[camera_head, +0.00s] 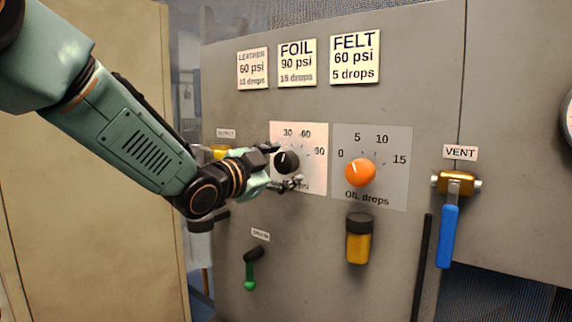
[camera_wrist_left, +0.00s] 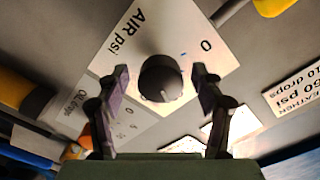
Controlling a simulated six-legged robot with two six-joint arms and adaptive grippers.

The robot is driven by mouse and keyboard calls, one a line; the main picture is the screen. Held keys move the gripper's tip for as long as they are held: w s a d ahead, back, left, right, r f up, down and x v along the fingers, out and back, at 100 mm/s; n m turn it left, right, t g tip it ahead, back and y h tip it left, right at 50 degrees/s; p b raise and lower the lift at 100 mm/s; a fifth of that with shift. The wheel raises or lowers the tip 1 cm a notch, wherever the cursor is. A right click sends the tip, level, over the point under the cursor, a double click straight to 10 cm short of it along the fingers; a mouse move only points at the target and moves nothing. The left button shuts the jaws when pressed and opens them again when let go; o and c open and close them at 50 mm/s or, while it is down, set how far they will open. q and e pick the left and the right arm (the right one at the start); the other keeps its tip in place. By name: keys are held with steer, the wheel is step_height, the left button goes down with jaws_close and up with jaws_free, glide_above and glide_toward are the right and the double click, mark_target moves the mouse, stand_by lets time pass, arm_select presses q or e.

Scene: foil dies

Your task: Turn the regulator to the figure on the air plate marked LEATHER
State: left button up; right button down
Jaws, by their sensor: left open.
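The regulator is a black knob (camera_head: 287,161) on a white air dial plate (camera_head: 315,145) marked 30, 60 and 90 in the head view. The knob also shows in the left wrist view (camera_wrist_left: 160,78), with 0 and AIR psi beside it. It bears a pale mark, but I cannot tell its exact figure. My left gripper (camera_head: 283,168) is open at the knob, one finger on each side. In the wrist view gaps show between knob and fingers. The LEATHER plate (camera_head: 253,69) reads 60 psi, 10 drops. My right gripper is not in view.
An orange oil drops knob (camera_head: 360,172) sits right of the air dial. FOIL (camera_head: 297,63) and FELT (camera_head: 355,55) plates are above.

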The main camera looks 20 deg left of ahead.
mark_target(281, 163)
arm_select(q)
steer(key=v, duration=0.4)
steer(key=shift+s+r, duration=0.2)
steer(key=shift+s, duration=0.15)
steer(key=shift+s+a+f, duration=0.15)
steer(key=shift+s+a, duration=0.2)
steer(key=shift+s, duration=0.15)
steer(key=shift+s+d, duration=0.1)
